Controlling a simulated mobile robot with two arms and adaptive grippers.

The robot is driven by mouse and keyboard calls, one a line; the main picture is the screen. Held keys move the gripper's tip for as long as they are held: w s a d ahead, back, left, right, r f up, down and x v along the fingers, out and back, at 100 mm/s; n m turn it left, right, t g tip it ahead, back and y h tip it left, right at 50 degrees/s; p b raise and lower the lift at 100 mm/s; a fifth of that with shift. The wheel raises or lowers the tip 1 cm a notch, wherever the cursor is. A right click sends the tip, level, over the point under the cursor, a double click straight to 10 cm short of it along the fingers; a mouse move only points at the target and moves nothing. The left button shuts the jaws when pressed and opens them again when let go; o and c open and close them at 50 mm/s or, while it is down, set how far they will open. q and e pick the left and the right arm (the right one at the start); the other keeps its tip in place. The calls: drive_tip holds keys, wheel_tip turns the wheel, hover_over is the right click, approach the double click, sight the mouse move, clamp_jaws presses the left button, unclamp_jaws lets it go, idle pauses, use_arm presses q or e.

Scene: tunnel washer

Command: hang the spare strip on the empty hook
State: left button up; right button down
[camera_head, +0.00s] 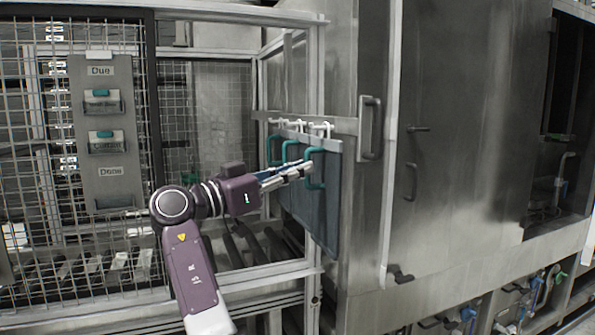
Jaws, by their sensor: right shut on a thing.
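Grey-blue strips (325,205) hang close together below a row of small white hooks (321,127) on a metal rail, right of the mesh cage. Several teal C-shaped handles (317,185) stick out from their left side. My right gripper (306,170) reaches in from the left and is shut at the nearest teal handle, seemingly on the front strip. The fingers cover part of the handles behind. I cannot tell which strip is the spare one or which hook is empty. My left gripper is not in view.
A steel cabinet wall with a vertical door handle (370,128) stands right beside the strips. A mesh cage (35,160) with a grey "Due"/"Done" board (100,150) is at the left. Metal frame posts and a low beam (265,273) surround my arm.

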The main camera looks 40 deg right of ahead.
drive_tip(key=c, duration=1.9)
unclamp_jaws()
drive_tip(key=shift+c, duration=0.2)
drive_tip(key=shift+a, duration=0.15)
drive_tip(key=a+f, duration=0.2)
drive_tip(key=a, duration=0.9)
drive_tip(key=shift+s+a, duration=0.15)
drive_tip(key=shift+a, duration=0.2)
